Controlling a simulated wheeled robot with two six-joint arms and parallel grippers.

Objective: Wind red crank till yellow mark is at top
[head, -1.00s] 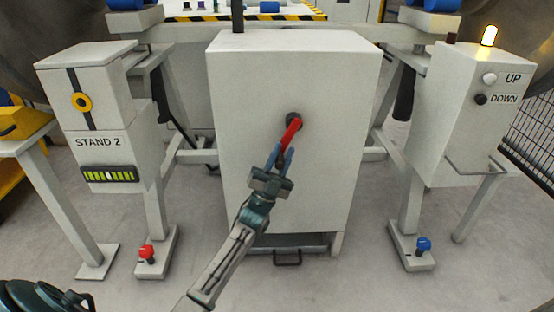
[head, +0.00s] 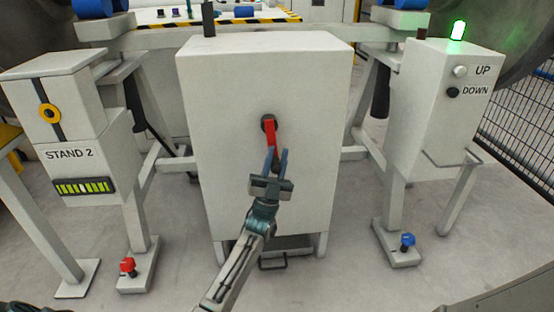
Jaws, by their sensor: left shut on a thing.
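The red crank (head: 270,138) sits on a dark hub on the front of the white cabinet (head: 315,150) in the middle of the head view. Its arm hangs almost straight down from the hub, with its lower end tilted slightly right. My left gripper (head: 277,160) comes up from below, its two blue fingers around the crank's lower end and shut on it. The fingers partly hide the crank's end. I cannot make out a yellow mark on the crank or around its hub. My right gripper is not in view.
A control box (head: 420,120) with UP and DOWN buttons and a lit green lamp (head: 458,30) stands right. Red (head: 128,266) and blue (head: 407,241) knobs sit on the feet. Floor in front is clear.

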